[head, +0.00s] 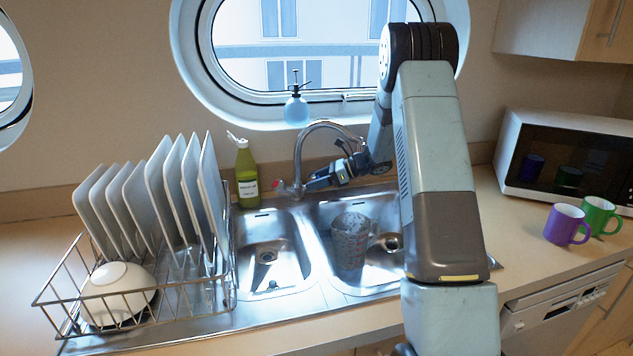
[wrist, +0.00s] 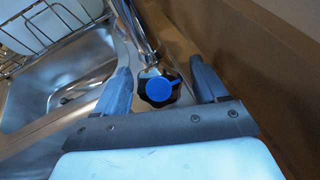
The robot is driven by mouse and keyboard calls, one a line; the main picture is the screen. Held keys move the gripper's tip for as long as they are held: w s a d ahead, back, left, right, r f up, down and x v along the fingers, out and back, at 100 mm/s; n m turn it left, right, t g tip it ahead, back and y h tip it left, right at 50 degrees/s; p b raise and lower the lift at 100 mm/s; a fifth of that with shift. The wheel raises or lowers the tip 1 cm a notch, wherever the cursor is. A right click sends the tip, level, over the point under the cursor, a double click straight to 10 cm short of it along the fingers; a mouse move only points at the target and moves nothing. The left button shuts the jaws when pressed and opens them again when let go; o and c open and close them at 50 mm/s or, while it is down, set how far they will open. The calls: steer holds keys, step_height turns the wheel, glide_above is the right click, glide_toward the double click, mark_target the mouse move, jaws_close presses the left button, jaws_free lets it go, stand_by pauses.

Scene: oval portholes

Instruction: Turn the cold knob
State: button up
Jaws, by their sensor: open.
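The cold knob (wrist: 158,87) is black with a blue cap. In the wrist view it sits between the two spread fingers of my gripper (wrist: 165,88), with a gap showing on each side. The chrome faucet (head: 299,165) rises behind the sink in the head view, with a red-marked knob (head: 278,185) on its left side. My gripper (head: 318,181) is at the right side of the faucet base in the head view, reaching in from the right. There it hides the cold knob. The gripper is open and holds nothing.
The double sink (head: 265,262) has a grey patterned cup (head: 350,240) in its right basin. A green soap bottle (head: 246,175) stands left of the faucet. A dish rack (head: 140,305) with plates is at left. Mugs (head: 566,224) and a microwave (head: 560,160) are at right.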

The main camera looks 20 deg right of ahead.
steer(key=v, duration=1.3)
steer(key=shift+d, duration=0.4)
steer(key=shift+s, duration=0.1)
